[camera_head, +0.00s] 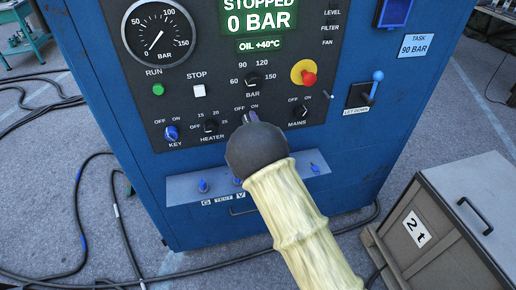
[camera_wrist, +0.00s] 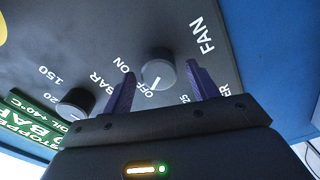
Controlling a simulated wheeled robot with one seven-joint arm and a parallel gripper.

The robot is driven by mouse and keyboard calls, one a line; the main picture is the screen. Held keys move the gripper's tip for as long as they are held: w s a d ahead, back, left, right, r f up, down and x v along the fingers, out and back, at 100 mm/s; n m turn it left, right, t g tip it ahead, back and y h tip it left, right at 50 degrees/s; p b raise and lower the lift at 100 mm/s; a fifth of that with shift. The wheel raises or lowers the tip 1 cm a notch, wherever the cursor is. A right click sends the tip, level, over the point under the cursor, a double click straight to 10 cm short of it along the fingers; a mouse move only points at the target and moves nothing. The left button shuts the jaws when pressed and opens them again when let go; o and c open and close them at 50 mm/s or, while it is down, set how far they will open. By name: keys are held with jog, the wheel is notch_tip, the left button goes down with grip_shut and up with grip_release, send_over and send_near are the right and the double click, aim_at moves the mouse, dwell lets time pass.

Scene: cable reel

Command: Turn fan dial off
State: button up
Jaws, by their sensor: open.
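The fan dial (camera_wrist: 158,70) is a round dark grey knob with a white pointer line, beside the FAN lettering in the wrist view. The pointer faces down in that picture, near small OFF lettering; its exact setting is hard to tell. My gripper (camera_wrist: 161,72) is open, with one purple finger on each side of the dial. I cannot tell whether either finger touches it. In the head view my gripper (camera_head: 250,117) is at the panel of the blue cabinet (camera_head: 110,110), and its dark wrist hides most of the fan dial.
Nearby are the BAR dial (camera_head: 252,80), HEATER dial (camera_head: 211,125), MAINS dial (camera_head: 300,111), KEY switch (camera_head: 171,133) and red emergency button (camera_head: 308,78). The display (camera_head: 259,18) reads STOPPED 0 BAR. A grey case (camera_head: 440,235) stands right; cables (camera_head: 80,230) lie left.

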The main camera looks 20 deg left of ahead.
jog(key=b+v, duration=0.3)
jog(key=v, duration=1.3)
jog(key=shift+s, duration=0.25)
jog(key=d+m+g+h+p, duration=0.3)
jog(key=d+m+g+h, duration=0.3)
jog(key=d+m, duration=0.9)
jog(key=s+d+r+m+g+h+p, duration=0.3)
jog(key=s+d+r+m+g, duration=0.2)
jog(key=s+d, duration=0.9)
jog(key=shift+s+d+r+g+h, duration=0.2)
jog(key=shift+s+d+g+h, duration=0.15)
jog(key=shift+d+g, duration=0.5)
